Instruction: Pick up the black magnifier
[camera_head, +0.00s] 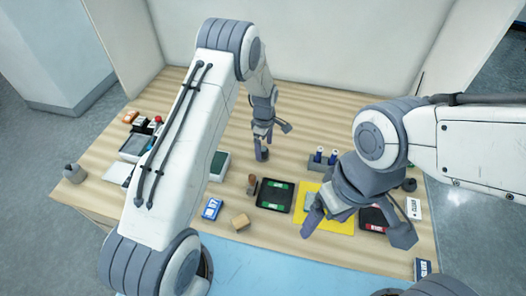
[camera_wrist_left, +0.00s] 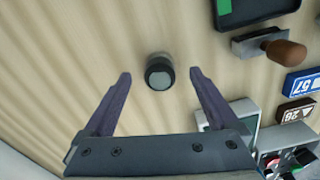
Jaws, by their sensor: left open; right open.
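The black magnifier (camera_wrist_left: 159,71) is a short dark cylinder with a pale grey round end, standing on the wood-striped table in the left wrist view. My left gripper (camera_wrist_left: 160,74) is open, with one purple-grey finger on each side of it in that view and visible gaps to both. Whether the fingertips are down at its height I cannot tell. In the head view my left gripper (camera_head: 274,141) points down over the back middle of the table, and I cannot make out the magnifier there. My right gripper (camera_head: 356,233) is open and empty above the yellow mat (camera_head: 345,229).
A black tray with green labels (camera_head: 275,196) and a wooden-handled stamp (camera_head: 252,185) lie in front of my left gripper.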

